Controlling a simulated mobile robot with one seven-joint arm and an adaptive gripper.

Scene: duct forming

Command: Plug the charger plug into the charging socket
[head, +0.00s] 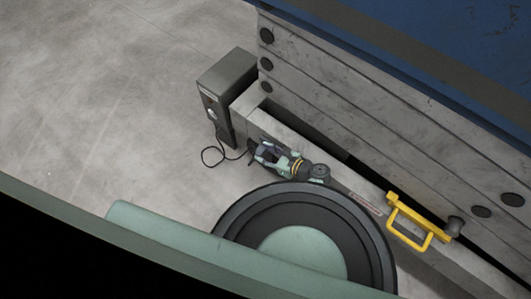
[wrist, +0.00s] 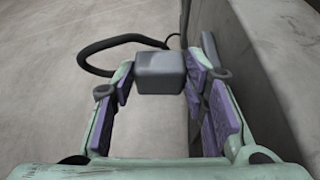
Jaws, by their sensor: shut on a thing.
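The charger plug (wrist: 160,72) is a grey block held between the purple-padded fingers of my gripper (wrist: 159,84) in the wrist view. Its black cable (wrist: 105,45) curves out beyond it to the left. In the head view my gripper (head: 257,153) is low beside the pale base beam of the machine, and the plug is hard to make out there. The cable (head: 212,160) loops on the floor between the gripper and the grey charger post. I cannot pick out the charging socket for certain in either view.
The grey charger post (head: 224,100) stands at the end of the beam (head: 275,130). In the wrist view a grey wall (wrist: 265,75) is close on the right. Open floor (head: 110,100) lies left.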

